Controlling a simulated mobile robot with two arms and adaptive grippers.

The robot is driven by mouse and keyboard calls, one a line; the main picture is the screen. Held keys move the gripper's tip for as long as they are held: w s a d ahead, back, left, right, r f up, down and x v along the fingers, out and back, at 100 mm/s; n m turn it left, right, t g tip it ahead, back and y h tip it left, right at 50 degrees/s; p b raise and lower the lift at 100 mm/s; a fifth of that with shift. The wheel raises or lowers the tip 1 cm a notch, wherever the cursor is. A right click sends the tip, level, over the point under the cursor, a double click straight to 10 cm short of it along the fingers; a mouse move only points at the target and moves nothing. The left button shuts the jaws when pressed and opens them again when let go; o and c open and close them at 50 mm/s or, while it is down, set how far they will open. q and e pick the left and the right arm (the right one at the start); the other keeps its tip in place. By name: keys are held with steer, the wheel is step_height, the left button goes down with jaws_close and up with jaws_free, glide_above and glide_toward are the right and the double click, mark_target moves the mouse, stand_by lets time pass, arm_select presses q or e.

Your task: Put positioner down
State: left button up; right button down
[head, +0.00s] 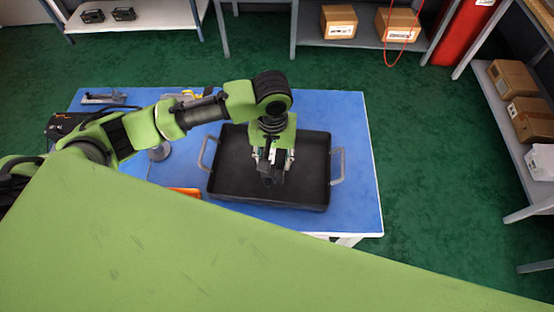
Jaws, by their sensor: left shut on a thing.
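My left gripper (271,172) points down over the inside of a black tray (228,172) with grey side handles, which stands on the blue table top. The gripper is shut on the positioner, which is dark and hard to tell from the fingers and the black tray floor. I cannot tell whether the positioner touches the tray floor. My right gripper is not in view.
The blue table (352,120) has free room right of the tray. Tools (103,98), a dark box (62,124), a round grey part (159,152) and an orange item (186,192) lie left of it. Shelves with cardboard boxes (339,22) stand behind and at right.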

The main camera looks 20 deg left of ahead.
mark_target(276, 157)
arm_select(q)
steer(key=shift+w+f, duration=1.1)
steer(key=shift+f, duration=0.1)
steer(key=shift+w+f+p, duration=0.1)
steer(key=shift+f+p, duration=0.2)
steer(key=shift+f, duration=1.35)
steer(key=shift+f, duration=0.15)
steer(key=o, duration=1.6)
step_height(276, 157, up, 12)
steer(key=shift+r+b, duration=0.15)
steer(key=shift+b, duration=0.5)
